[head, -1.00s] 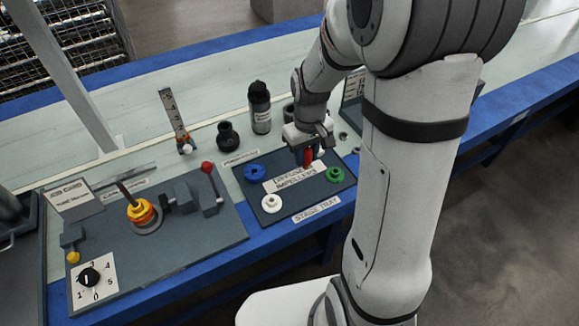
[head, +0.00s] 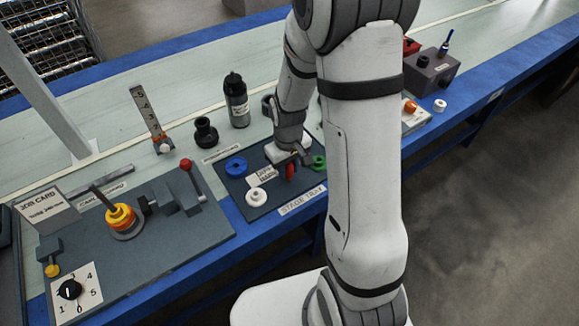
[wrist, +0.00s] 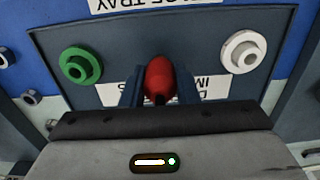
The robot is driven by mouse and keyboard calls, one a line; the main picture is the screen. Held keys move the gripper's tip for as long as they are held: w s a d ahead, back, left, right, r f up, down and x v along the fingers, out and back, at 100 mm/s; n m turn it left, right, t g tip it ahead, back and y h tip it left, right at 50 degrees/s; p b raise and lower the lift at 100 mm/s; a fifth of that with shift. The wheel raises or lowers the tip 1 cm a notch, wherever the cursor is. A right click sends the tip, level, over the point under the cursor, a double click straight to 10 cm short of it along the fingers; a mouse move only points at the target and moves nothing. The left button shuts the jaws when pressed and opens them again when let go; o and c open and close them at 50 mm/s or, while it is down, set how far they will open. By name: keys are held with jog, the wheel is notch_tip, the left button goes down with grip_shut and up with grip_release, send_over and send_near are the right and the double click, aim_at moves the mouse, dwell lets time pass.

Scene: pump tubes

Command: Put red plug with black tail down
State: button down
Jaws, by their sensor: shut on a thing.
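My gripper (head: 290,165) is shut on the red plug (head: 290,173) above the dark stage tray (head: 221,178). In the wrist view the red plug (wrist: 158,78) sits between the two dark fingers (wrist: 158,92). I cannot see its black tail, nor whether its lower end touches the tray. In the wrist view the green ring (wrist: 80,65) lies to the left of the plug and the white ring (wrist: 243,51) to the right, both on the tray.
The tray also holds a blue ring (head: 236,167), the white ring (head: 256,197) and the green ring (head: 319,162). A black bottle (head: 237,100) and a black fitting (head: 205,132) stand behind. A fixture board (head: 150,235) with a red-knobbed lever (head: 187,165) is left.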

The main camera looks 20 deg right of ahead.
jog(key=c, duration=1.1)
grip_release()
jog(key=shift+f, duration=0.1)
notch_tip(320, 180, up, 11)
jog(key=shift+r+p, duration=0.15)
jog(key=shift+p, duration=1.1)
jog(key=s+r+m, duration=0.1)
jog(key=s+r, duration=0.2)
jog(key=s, duration=0.1)
jog(key=s+r+m+t, duration=0.1)
jog(key=s+r, duration=0.2)
jog(key=s, duration=0.2)
jog(key=s+r+m+t, duration=0.1)
jog(key=s+r, duration=0.3)
jog(key=shift+s+d+r+m, duration=0.1)
jog(key=shift+s+d+m, duration=0.2)
jog(key=shift+s+d, duration=0.1)
